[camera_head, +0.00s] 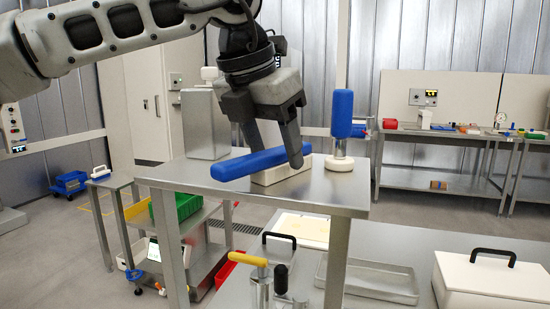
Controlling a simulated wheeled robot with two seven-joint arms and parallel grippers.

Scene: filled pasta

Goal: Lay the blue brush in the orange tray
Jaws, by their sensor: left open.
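A long blue bar (255,164), which looks like the blue brush, lies across a low cream block (280,175) on the small steel table (345,192). Whether bar and block are one piece I cannot tell. My left gripper (272,148) is open just above the bar. One finger comes down in front of its right half; the other is at its back, partly hidden. Whether the fingers touch the bar I cannot tell. I see no clear orange tray; only a small orange patch shows on the far bench. My right gripper is out of view.
A blue-handled tool (342,113) with a round white base stands upright right of the bar. A grey metal box (205,124) stands at the table's back left. Below right are a steel tray (372,280), a white lidded box (490,275) and a yellow-handled tool (248,259).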

